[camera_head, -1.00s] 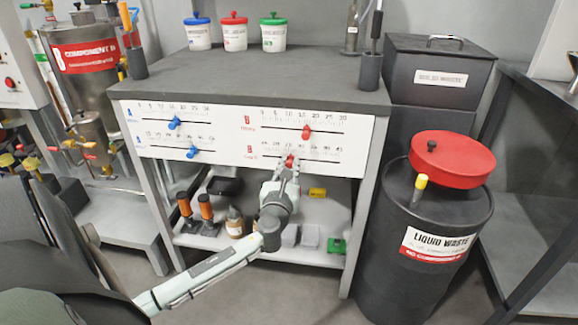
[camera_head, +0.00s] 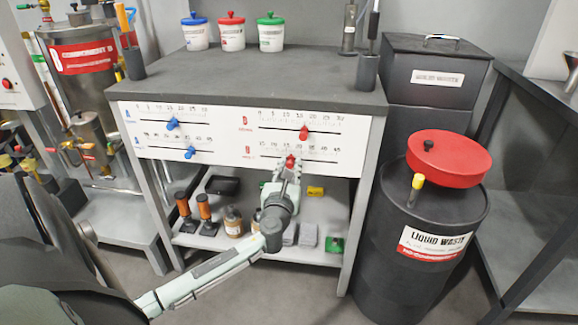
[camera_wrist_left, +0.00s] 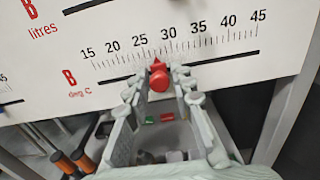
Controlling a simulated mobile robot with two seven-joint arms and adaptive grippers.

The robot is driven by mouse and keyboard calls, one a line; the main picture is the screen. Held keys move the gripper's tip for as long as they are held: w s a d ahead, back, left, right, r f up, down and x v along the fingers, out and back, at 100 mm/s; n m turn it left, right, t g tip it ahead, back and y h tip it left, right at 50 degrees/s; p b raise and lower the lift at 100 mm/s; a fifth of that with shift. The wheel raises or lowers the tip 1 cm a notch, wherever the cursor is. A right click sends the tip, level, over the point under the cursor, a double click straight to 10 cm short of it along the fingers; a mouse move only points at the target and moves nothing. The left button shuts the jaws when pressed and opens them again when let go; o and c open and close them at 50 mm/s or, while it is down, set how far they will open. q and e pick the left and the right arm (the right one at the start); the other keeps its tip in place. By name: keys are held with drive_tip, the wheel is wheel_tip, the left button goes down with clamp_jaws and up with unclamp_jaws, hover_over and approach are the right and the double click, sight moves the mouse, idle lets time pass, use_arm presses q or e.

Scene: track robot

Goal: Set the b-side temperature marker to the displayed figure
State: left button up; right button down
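The b-side temperature marker is a red pointer knob (camera_wrist_left: 158,80) on the lower right slider, labelled B deg C. It also shows in the head view (camera_head: 290,161). In the left wrist view its tip points between 25 and 30 on the printed scale (camera_wrist_left: 172,46). My left gripper (camera_wrist_left: 160,88) faces the panel with one finger on each side of the knob. The fingers are apart, with a small gap to the knob visible. In the head view the left gripper (camera_head: 288,170) is just below the knob. My right gripper is in neither view. I see no readable display.
The white panel (camera_head: 220,138) also has a red B litres marker (camera_head: 304,132) above and two blue A markers, upper (camera_head: 173,124) and lower (camera_head: 190,153). A lower shelf (camera_head: 325,258) holds bottles and small boxes. A black drum (camera_head: 385,235) stands to the right.

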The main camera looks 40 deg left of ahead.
use_arm(q)
drive_tip(key=shift+o, duration=0.9)
drive_tip(key=v, duration=1.2)
drive_tip(key=shift+s, duration=0.1)
drive_tip(key=s+d+f+n+g+h, duration=0.1)
drive_tip(key=s+f+n+g, duration=0.3)
drive_tip(key=f+n, duration=0.4)
drive_tip(key=s+f+n+g+h, duration=0.2)
drive_tip(key=s+f+n+g, duration=0.2)
drive_tip(key=f+n, duration=0.45)
drive_tip(key=s+d+f+n+g+h, duration=0.4)
drive_tip(key=s+d+f+n, duration=0.4)
drive_tip(key=d+n, duration=0.2)
drive_tip(key=shift+s+d+f+n+h, duration=0.3)
drive_tip(key=shift+n+h, duration=0.2)
drive_tip(key=shift+n, duration=0.25)
